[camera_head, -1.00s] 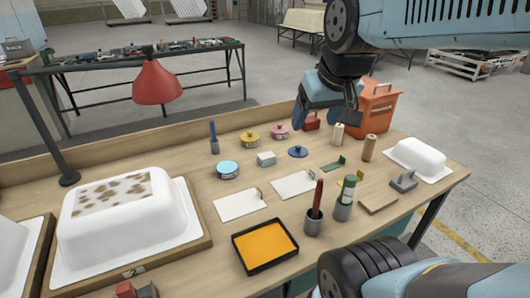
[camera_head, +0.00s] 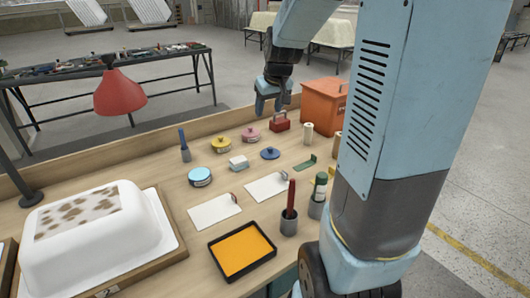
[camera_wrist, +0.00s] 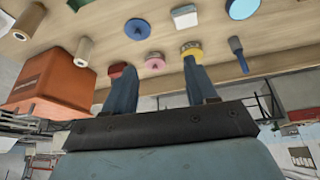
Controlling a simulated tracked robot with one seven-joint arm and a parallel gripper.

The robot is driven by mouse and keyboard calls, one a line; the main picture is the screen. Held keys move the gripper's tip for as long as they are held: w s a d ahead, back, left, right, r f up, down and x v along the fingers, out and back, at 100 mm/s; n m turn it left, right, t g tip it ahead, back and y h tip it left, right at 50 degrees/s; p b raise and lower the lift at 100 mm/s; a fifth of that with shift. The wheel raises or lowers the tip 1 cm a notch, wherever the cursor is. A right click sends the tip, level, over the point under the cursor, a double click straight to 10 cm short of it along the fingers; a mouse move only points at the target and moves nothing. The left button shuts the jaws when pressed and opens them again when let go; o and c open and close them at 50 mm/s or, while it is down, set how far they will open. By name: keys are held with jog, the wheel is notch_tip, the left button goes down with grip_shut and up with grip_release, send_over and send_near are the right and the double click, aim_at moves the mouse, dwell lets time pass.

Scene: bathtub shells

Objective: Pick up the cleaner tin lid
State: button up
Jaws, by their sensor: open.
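A dark blue round lid with a knob (camera_head: 270,153) lies flat on the workbench; it also shows in the wrist view (camera_wrist: 137,29). A yellow tin with a knobbed lid (camera_head: 221,145), a pink tin with a knobbed lid (camera_head: 251,134) and a light blue tin (camera_head: 200,176) stand nearby. I cannot read their labels, so which lid is the cleaner's is unclear. My gripper (camera_head: 268,108) is open and empty above the bench's back edge, behind the tins. In the wrist view the pink tin (camera_wrist: 155,60) appears between the fingers, apart from them.
A white block (camera_head: 239,162) lies among the tins. White cards, an orange paint tray (camera_head: 242,250) and tool cups are nearer. A red lamp (camera_head: 120,92) and white tub shell (camera_head: 95,238) stand left.

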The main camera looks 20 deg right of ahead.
send_near(270, 148)
jog(key=x, duration=0.9)
dwell(0.4)
grip_shut()
dwell(0.4)
jog(key=shift+r, duration=0.1)
